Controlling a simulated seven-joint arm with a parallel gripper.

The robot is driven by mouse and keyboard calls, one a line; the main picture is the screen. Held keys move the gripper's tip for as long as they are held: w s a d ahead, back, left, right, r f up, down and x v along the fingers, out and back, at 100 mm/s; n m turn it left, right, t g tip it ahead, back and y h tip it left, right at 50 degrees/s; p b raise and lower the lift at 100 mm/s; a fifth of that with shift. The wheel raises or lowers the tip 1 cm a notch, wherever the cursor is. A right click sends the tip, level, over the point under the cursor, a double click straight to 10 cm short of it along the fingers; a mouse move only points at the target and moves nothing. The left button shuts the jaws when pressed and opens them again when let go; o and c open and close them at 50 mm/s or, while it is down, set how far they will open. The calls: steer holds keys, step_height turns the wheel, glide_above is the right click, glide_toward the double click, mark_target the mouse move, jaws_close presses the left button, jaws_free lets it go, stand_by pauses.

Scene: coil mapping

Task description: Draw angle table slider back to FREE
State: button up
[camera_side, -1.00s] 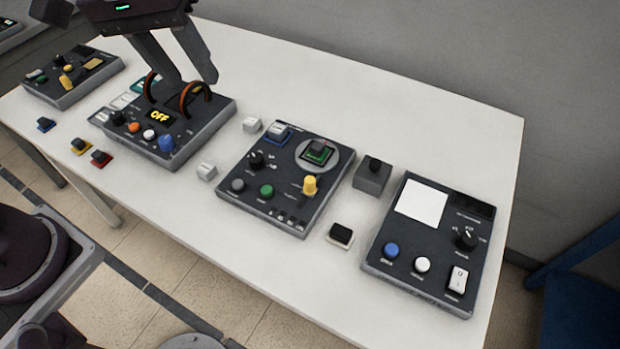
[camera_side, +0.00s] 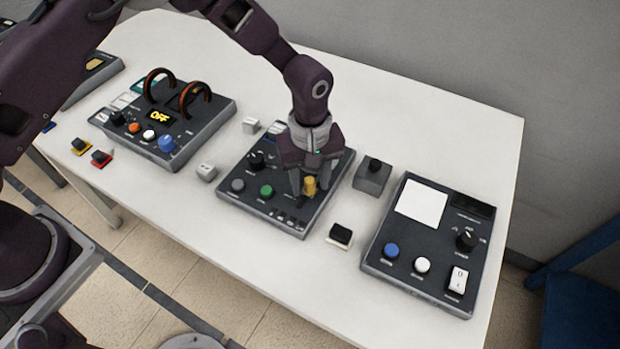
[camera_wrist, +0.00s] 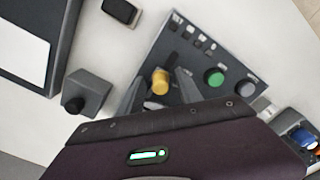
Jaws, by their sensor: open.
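The yellow slider knob (camera_side: 310,186) stands upright on the dark angle table panel (camera_side: 243,201) in the middle of the table. My gripper (camera_side: 311,194) points down over the panel, with its open fingers around or right beside the knob. In the wrist view the yellow knob (camera_wrist: 160,80) shows between my two fingertips (camera_wrist: 158,88); I cannot tell whether they touch it. The round turntable at the panel's back is hidden behind my gripper. The slider's label is too small to read.
Green (camera_side: 266,191) and grey (camera_side: 237,185) buttons and a black dial (camera_side: 257,160) sit left of the knob. A grey box with a black knob (camera_side: 372,176) and a small black block (camera_side: 340,234) stand close on the right. Another panel (camera_side: 420,262) lies further right.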

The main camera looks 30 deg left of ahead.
jaws_close()
stand_by(1.4)
